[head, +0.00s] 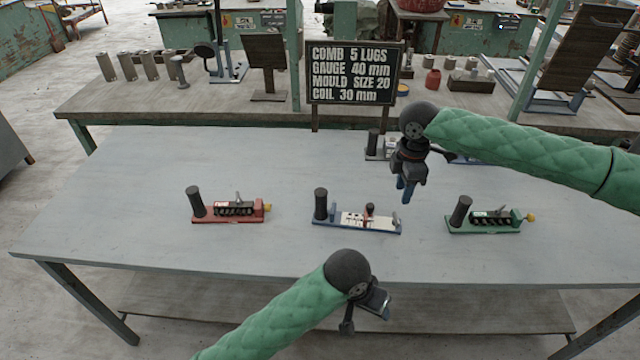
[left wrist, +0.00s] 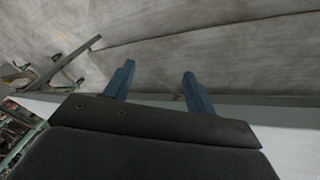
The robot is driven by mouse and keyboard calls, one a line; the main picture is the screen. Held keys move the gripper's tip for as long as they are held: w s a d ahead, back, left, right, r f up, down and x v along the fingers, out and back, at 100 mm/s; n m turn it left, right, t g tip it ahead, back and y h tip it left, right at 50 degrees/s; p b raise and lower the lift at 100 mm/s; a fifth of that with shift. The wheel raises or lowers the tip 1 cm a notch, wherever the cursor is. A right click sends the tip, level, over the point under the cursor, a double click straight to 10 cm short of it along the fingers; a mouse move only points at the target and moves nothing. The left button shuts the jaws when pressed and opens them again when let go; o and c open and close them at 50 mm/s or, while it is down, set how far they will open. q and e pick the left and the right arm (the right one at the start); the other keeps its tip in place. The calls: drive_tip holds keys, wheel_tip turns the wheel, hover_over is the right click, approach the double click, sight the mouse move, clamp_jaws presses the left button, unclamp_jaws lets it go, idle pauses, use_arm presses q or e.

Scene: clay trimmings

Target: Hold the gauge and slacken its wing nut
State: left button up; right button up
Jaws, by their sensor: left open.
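A blue-based device (head: 357,222) with a white marked plate, a dark upright handle at its left and a small dark and red knob stands mid-table; it looks like the gauge. Whether the knob is the wing nut is too small to tell. My right gripper (head: 405,192) hangs fingers down, above and to the right of this device, not touching it. Its fingers look close together, and their gap cannot be made out. My left gripper (head: 367,316) is near the front table edge, below the device in the picture. In the left wrist view its blue fingers (left wrist: 158,70) are apart and empty.
A red device (head: 228,216) stands to the left and a green one (head: 485,228) to the right. Another (head: 376,148) is partly hidden behind my right gripper. A sign (head: 352,72) reading "GAUGE 40 mm" stands behind. The left of the grey table (head: 120,215) is clear.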

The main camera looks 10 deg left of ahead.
use_arm(q)
drive_tip(key=w+a+r+m+t+y, duration=0.1)
drive_tip(key=w+a+r+m, duration=0.15)
drive_tip(key=w+r, duration=0.65)
drive_tip(key=w+a+r+m+t+y, duration=0.15)
drive_tip(key=w+r+m, duration=0.25)
drive_tip(key=w+r, duration=0.45)
drive_tip(key=m+g+y, duration=0.1)
drive_tip(key=m+g, duration=0.3)
drive_tip(key=m, duration=0.2)
hover_over(320, 205)
drive_tip(key=w+d, duration=0.1)
drive_tip(key=f, duration=0.3)
drive_tip(key=shift+w+f+t, duration=0.1)
drive_tip(key=shift+w+t, duration=0.1)
drive_tip(key=shift+t, duration=0.05)
drive_tip(key=shift+w+a+f+y, duration=0.15)
drive_tip(key=shift+a+y, duration=0.1)
drive_tip(key=shift+a, duration=0.05)
drive_tip(key=shift+a+f+m, duration=0.35)
drive_tip(key=shift+f, duration=3.65)
drive_tip(key=shift+c, duration=0.3)
drive_tip(key=c, duration=1.1)
clamp_jaws()
use_arm(e)
drive_tip(key=shift+c, duration=0.7)
